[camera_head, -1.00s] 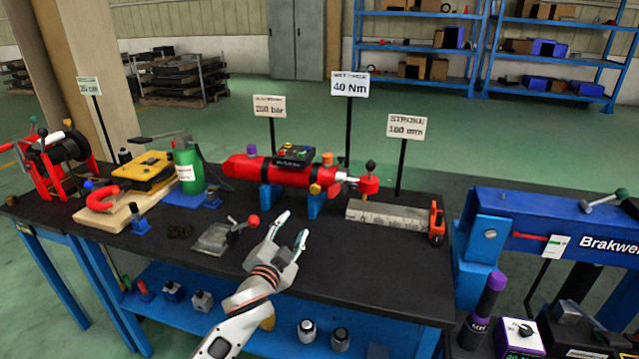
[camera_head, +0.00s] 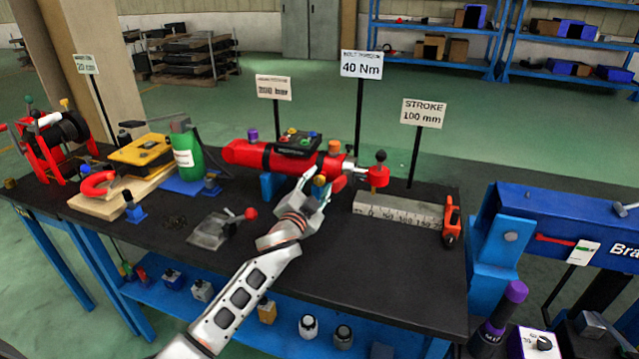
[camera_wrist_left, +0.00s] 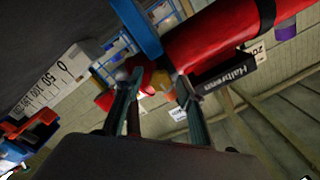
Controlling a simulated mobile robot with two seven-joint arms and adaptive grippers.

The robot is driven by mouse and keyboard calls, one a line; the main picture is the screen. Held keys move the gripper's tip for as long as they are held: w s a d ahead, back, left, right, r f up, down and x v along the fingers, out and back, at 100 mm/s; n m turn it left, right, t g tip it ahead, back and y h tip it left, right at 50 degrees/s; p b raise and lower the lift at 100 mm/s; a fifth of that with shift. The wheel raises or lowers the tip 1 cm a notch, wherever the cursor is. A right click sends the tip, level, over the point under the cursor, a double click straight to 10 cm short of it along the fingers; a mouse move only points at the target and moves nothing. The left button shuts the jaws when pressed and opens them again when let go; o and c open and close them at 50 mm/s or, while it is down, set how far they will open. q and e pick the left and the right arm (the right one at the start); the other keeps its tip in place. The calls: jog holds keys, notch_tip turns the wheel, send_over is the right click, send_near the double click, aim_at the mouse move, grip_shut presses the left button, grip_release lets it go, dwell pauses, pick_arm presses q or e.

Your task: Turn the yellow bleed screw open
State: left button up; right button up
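The red hydraulic cylinder (camera_head: 246,153) lies on blue supports on the dark bench; it crosses the upper part of the left wrist view (camera_wrist_left: 215,38). The yellow bleed screw (camera_head: 320,181) is on the cylinder's near side, by its rod end. My left gripper (camera_head: 317,182) is at the screw, with a fingertip on either side of it. In the left wrist view the fingers (camera_wrist_left: 158,84) stand apart and a yellow part (camera_wrist_left: 161,84) shows between the tips. I cannot tell whether they touch it. My right gripper is not in view.
A red knob piece (camera_head: 378,178) is at the rod end, and a scale block (camera_head: 398,211) lies to the right. A flat grey plate with a red-knobbed lever (camera_head: 216,231) lies left of my arm. Sign posts stand behind. The bench front right is clear.

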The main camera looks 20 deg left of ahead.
pick_arm(q)
jog(key=shift+w, duration=0.4)
grip_shut()
